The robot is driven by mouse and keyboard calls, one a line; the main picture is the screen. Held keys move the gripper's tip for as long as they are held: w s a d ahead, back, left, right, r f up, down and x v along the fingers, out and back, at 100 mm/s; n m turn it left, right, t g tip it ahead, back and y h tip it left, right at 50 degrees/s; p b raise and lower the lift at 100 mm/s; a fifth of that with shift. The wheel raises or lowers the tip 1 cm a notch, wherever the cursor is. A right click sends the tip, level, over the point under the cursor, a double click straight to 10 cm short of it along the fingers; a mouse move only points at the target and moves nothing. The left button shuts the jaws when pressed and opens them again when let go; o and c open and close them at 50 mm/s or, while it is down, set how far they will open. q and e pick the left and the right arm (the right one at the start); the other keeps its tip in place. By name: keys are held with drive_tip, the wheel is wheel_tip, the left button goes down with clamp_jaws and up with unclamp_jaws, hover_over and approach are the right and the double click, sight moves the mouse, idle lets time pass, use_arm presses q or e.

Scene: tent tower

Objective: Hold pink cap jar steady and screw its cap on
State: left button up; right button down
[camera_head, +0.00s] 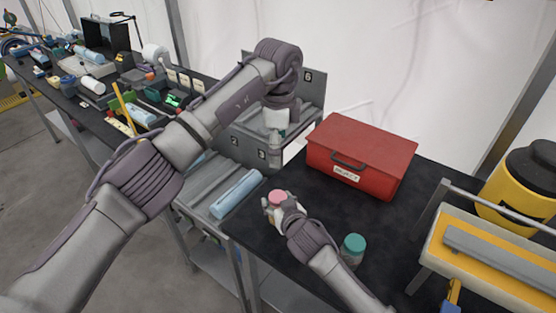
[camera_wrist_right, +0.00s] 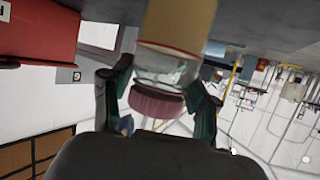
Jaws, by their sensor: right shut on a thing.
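The pink cap jar (camera_head: 277,197) stands near the left edge of the black table, with its pink cap at the top. My right gripper (camera_head: 279,202) is shut on it, and the fingers hide much of the jar. In the right wrist view, which is upside down, the pink cap (camera_wrist_right: 156,101) sits at the mouth of the clear glass (camera_wrist_right: 166,68), between the two fingers. How tightly the cap sits cannot be told. My left gripper (camera_head: 275,158) hangs beyond the jar, apart from it, above the table's far left corner. Its fingers are too small to read.
A red case (camera_head: 395,157) lies behind the jar to the right. A teal-capped jar (camera_head: 353,248) stands to the right of my right forearm. A grey tray with a light-blue roll (camera_head: 236,194) is to the left. A yellow-black drum (camera_head: 525,190) stands at far right.

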idle(0.3)
drive_tip(key=shift+c, duration=1.1)
unclamp_jaws()
drive_tip(key=v, duration=1.2)
